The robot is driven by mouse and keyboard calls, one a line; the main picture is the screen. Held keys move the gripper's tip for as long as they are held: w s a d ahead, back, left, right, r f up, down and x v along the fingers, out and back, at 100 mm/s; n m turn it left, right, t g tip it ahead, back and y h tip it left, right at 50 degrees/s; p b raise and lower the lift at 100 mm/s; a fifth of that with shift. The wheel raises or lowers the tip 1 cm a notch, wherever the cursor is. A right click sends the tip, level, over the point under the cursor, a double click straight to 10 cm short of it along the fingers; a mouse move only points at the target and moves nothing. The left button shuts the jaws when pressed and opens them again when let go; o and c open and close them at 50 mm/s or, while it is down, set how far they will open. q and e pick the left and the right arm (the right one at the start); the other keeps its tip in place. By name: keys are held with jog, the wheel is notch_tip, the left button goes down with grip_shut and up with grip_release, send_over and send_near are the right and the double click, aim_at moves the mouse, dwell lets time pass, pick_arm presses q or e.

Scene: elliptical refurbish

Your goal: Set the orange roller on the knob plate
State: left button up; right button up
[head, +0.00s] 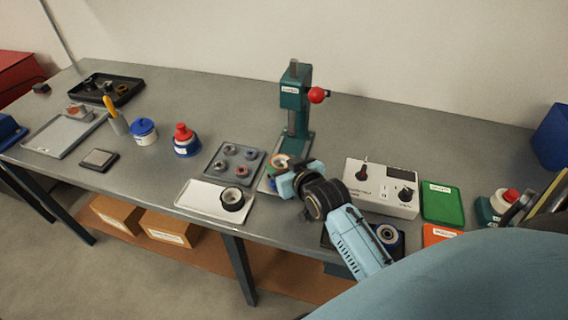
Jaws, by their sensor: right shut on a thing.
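The knob plate (209,174) is a dark grey square plate with several round knobs standing on it, at the middle of the bench. My right gripper (281,173) is just right of the plate, in front of the green press. It is shut on a small round piece with an orange rim, which I take to be the orange roller (277,160). The roller is apart from the plate in the picture; its lower part is hidden by the gripper, and its height above the press base is hard to tell. My left gripper is not in view.
The green press (294,104) with a red ball handle stands behind the gripper. A white control box (381,187) is at right. A red-capped blue bottle (186,143) stands left.

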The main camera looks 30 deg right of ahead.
jog(key=shift+f, duration=0.35)
jog(key=shift+r, duration=0.2)
dwell(0.4)
jog(key=shift+r+p, duration=0.6)
jog(key=shift+p, duration=0.25)
jog(key=shift+p, duration=0.45)
jog(key=shift+f+b, duration=0.45)
jog(key=shift+f, duration=0.35)
dwell(0.7)
jog(key=shift+r, duration=0.15)
jog(key=shift+r+p, duration=0.7)
jog(key=shift+p, duration=0.4)
jog(key=shift+p, duration=0.35)
